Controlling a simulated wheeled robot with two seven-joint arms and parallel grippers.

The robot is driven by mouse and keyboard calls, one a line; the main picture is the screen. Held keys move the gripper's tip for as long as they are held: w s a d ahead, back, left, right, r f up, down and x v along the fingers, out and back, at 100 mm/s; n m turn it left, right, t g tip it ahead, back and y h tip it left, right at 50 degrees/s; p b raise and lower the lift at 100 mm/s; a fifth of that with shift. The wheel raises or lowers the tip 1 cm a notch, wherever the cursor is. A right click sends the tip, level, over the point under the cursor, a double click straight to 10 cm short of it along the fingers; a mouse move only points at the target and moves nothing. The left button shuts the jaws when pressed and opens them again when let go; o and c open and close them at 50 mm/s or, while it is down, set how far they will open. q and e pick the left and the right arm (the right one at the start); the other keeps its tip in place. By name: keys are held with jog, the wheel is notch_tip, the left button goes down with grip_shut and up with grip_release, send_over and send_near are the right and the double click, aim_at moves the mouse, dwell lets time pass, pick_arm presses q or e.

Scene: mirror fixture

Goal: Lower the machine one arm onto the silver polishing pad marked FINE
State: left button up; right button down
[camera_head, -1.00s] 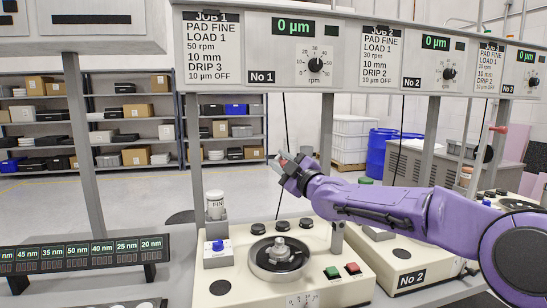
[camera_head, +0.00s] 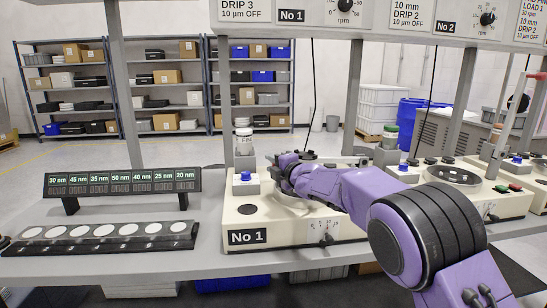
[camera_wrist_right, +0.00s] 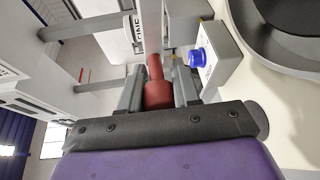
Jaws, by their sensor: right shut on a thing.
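Machine one is a cream box (camera_head: 270,222) labelled No 1 on the bench. In the wrist view, the right gripper (camera_wrist_right: 158,78) is shut on a red handle (camera_wrist_right: 157,95). A grey bar (camera_wrist_right: 152,30) runs on from this handle. The round platter (camera_wrist_right: 285,20) with a dark top and grey rim is at the upper right there, apart from the fingers. In the head view my purple arm hides most of the platter, and its pad marking cannot be read. My left gripper is out of view.
A blue knob (camera_head: 245,176) and a white bottle (camera_head: 243,140) stand at machine one's left. The nm display (camera_head: 122,183) and a black rack with white discs (camera_head: 100,238) lie further left. Machine two (camera_head: 470,190) is at right. Posts (camera_head: 350,95) rise behind.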

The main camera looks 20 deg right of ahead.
jog(key=shift+d+f, duration=0.2)
jog(key=shift+f, duration=0.75)
jog(key=c, duration=0.9)
grip_release()
jog(key=shift+o, duration=0.3)
jog(key=shift+d, duration=0.2)
jog(key=b+v, duration=0.3)
jog(key=v, duration=0.7)
jog(key=shift+s+r, duration=0.15)
jog(key=shift+s, duration=0.1)
